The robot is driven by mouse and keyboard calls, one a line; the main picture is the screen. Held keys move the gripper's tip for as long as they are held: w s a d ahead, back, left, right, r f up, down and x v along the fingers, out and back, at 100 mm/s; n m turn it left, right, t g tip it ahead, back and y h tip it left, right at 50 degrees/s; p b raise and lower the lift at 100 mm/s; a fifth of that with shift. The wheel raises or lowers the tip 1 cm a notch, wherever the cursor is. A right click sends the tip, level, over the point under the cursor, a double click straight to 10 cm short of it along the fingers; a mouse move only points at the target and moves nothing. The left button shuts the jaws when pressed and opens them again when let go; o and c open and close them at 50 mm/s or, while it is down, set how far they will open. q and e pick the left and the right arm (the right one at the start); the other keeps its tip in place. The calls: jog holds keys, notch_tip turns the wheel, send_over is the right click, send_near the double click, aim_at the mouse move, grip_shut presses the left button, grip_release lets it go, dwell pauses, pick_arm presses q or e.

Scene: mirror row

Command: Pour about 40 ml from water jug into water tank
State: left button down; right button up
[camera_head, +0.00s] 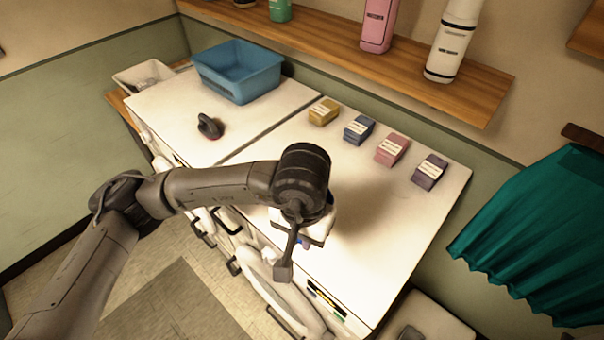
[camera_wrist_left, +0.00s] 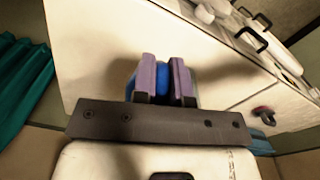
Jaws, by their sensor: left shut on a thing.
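My left gripper (camera_head: 304,242) is over the front part of the white counter, with its arm coming in from the left. In the left wrist view its two purple finger pads (camera_wrist_left: 164,80) are shut on a blue thing (camera_wrist_left: 163,80). Only a small part of this blue thing shows between and behind the pads, so I cannot tell whether it is the water jug. In the head view the arm and hand mostly cover it. I cannot make out a water tank in either view. My right gripper is not in view.
The white counter (camera_head: 400,225) carries several small labelled boxes (camera_head: 359,130) along its back, a blue bin (camera_head: 238,72) and a dark object with a red base (camera_head: 209,127). A wooden shelf (camera_head: 400,78) with bottles runs above. A teal curtain (camera_head: 535,235) hangs at right.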

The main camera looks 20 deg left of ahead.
pick_arm(q)
jog(key=w+d+n, duration=0.5)
jog(key=w+d, duration=0.7)
jog(key=w+a+f+n, duration=0.2)
jog(key=w+n, duration=0.3)
jog(key=n, duration=0.4)
jog(key=w+a+f+n, duration=0.2)
jog(key=w+n, duration=0.3)
jog(key=n, duration=0.4)
jog(key=shift+w+a+f+n, duration=0.4)
jog(key=shift+f, duration=0.4)
